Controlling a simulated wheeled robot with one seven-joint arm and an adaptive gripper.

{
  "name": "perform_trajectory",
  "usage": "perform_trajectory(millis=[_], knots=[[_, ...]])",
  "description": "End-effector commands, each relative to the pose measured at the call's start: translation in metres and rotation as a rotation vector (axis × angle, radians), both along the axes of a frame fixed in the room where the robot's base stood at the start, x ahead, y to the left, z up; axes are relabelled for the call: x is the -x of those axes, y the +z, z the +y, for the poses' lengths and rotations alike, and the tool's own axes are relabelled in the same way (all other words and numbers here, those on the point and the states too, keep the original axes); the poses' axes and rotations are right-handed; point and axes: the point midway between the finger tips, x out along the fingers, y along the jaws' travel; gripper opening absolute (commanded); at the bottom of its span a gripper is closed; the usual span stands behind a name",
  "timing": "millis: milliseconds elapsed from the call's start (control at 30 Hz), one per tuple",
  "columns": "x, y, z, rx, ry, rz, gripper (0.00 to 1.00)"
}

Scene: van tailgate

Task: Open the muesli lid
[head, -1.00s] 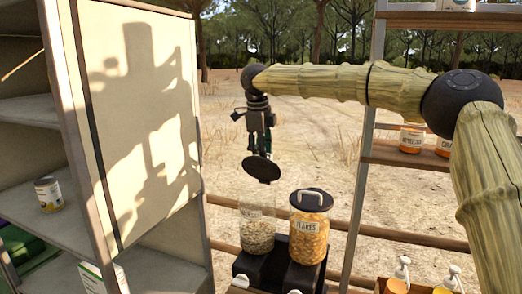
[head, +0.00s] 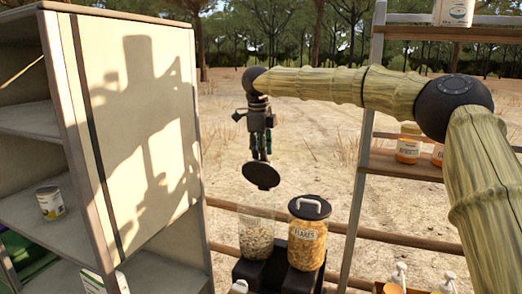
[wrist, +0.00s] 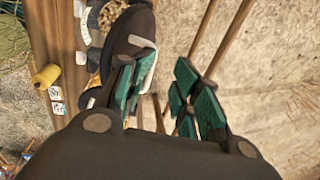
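The muesli jar (head: 257,236) is clear, labelled and partly filled, and stands left of the flakes jar. Its dark round lid (head: 262,175) is tipped up above and behind the jar's mouth, so the mouth is uncovered. In the wrist view the dark lid (wrist: 122,38) shows a pale handle (wrist: 146,43) beyond the left finger, with some muesli (wrist: 111,14) past it. My gripper (head: 260,155) is just above the lid. In the wrist view my gripper (wrist: 160,95) has its green-padded fingers apart, with nothing between them. How the lid joins the jar is hidden.
The flakes jar (head: 307,240) is closed and stands close on the right, on the same dark stand. A tall cabinet (head: 150,130) is at the left. A shelf rack with orange jars (head: 408,147) is at the right. Pump bottles (head: 397,280) stand low at the right.

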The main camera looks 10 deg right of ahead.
Motion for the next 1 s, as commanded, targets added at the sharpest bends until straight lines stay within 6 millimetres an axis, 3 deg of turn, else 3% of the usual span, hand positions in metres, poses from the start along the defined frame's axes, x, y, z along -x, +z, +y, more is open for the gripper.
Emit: perform_trajectory(millis=[1000], knots=[[-0.032,0.042,-0.02,-0.003,-0.005,-0.003,0.3]])
